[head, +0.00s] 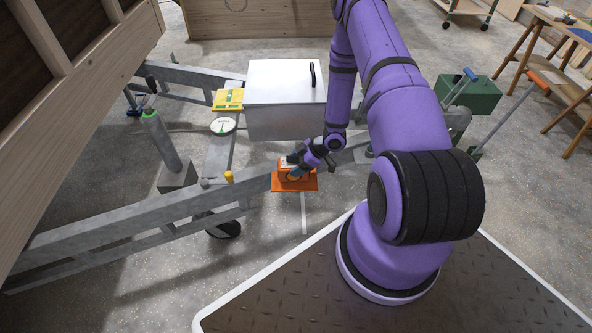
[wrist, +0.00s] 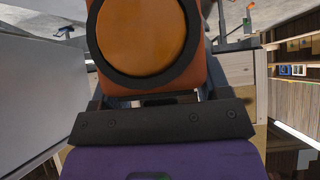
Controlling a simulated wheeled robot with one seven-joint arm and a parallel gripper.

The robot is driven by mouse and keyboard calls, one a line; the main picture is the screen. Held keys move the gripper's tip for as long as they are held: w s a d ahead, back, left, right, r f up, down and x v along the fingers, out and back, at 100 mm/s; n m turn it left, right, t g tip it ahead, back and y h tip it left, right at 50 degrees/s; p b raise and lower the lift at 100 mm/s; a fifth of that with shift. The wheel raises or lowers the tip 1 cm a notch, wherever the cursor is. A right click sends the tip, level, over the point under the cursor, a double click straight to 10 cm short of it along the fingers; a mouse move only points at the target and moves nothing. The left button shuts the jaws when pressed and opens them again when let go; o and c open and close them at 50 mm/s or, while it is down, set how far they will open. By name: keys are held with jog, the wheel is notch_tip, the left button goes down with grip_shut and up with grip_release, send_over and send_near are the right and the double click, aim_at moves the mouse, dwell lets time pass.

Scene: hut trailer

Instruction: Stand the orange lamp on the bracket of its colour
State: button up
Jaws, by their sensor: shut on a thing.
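The orange lamp (wrist: 145,38) fills the top of the wrist view, with a round amber lens in a black ring and an orange body. In the head view the lamp (head: 288,174) is partly hidden by my gripper (head: 299,165), which is shut on it. The orange bracket (head: 308,186) is a flat orange plate on the near side of the trailer frame. The lamp is right over this plate. I cannot tell whether its base touches the plate or is slightly above it.
A grey metal box (head: 285,95) with a black handle stands just behind the lamp. A yellow plate (head: 229,97) and a round white disc (head: 223,126) lie left of the box. The grey trailer beam (head: 130,220) runs to the lower left. Floor is clear in front.

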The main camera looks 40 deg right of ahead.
jog(key=shift+f, duration=1.75)
jog(key=o, duration=1)
jog(key=shift+f, duration=0.1)
jog(key=shift+o, duration=0.2)
jog(key=v, duration=1.2)
